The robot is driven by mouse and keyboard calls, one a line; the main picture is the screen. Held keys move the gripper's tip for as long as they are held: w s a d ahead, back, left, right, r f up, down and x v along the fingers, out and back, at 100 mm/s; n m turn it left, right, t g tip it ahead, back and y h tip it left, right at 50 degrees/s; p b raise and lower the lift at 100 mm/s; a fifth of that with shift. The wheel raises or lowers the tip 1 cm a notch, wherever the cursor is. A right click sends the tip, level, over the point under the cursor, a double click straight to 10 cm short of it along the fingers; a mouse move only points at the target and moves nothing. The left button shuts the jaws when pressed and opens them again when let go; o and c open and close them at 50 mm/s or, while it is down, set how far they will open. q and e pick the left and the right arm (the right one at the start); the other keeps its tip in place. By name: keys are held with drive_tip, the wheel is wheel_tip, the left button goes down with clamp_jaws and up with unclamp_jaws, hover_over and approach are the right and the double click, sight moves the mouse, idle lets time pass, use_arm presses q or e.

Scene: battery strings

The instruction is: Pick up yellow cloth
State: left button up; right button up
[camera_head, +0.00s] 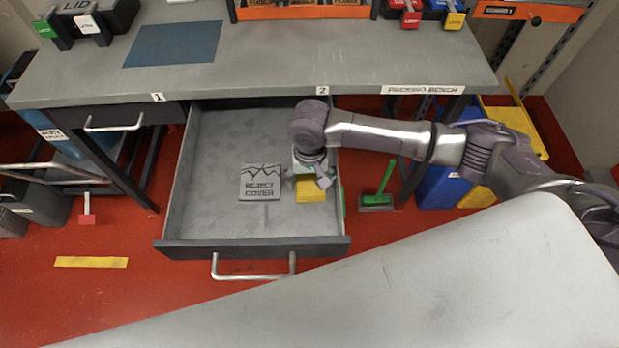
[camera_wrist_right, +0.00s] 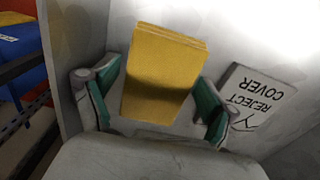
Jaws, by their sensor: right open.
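The yellow cloth (camera_head: 312,191) lies folded in the open drawer under the bench, near the drawer's right wall. It shows in the right wrist view (camera_wrist_right: 165,70) as a flat, layered yellow rectangle. My right gripper (camera_head: 312,180) reaches down into the drawer above the cloth and partly hides it. In the right wrist view the right gripper (camera_wrist_right: 165,105) is open, with one green-padded finger at each side of the cloth. I cannot tell whether the fingers touch it. My left gripper is not in view.
A grey reject cover (camera_head: 261,183) lies left of the cloth in the drawer (camera_head: 200,215). The bench top (camera_head: 270,65) overhangs the drawer's back. A green-handled brush (camera_head: 378,195) stands on the red floor right of the drawer, near blue and yellow bins.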

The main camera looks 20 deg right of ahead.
sight(310, 182)
drive_tip(key=c, duration=0.9)
drive_tip(key=shift+r, duration=0.1)
wheel_tip(310, 182, up, 10)
drive_tip(key=shift+f, duration=0.1)
